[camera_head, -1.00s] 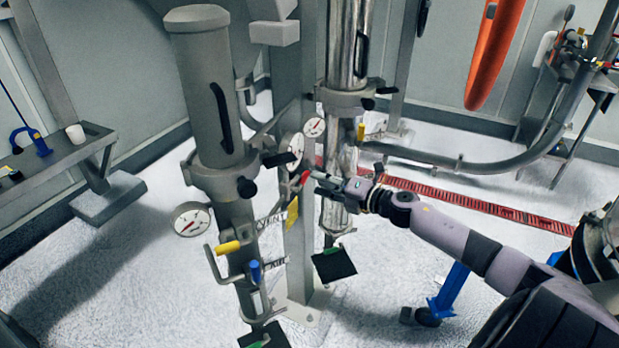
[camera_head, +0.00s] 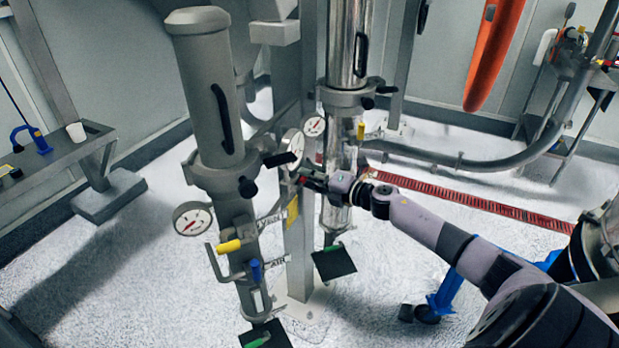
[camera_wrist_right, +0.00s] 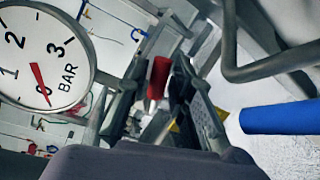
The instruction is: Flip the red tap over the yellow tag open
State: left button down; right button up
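The red tap (camera_wrist_right: 158,76) shows in the right wrist view as an upright red handle on a pale stem. My right gripper (camera_wrist_right: 160,105) is open, with one finger on each side of the tap. Contact with the red handle cannot be made out. In the head view my right gripper (camera_head: 305,180) is at the grey post, just above the yellow tag (camera_head: 292,210), and mostly hides the tap there. My left gripper is not in view.
A pressure gauge (camera_wrist_right: 42,56) is close on the left in the right wrist view, and a blue handle (camera_wrist_right: 280,117) is on the right. In the head view, a yellow handle (camera_head: 229,247) and a grey cylinder (camera_head: 208,95) stand left of the post.

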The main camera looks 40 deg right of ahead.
grip_shut()
dwell(0.6)
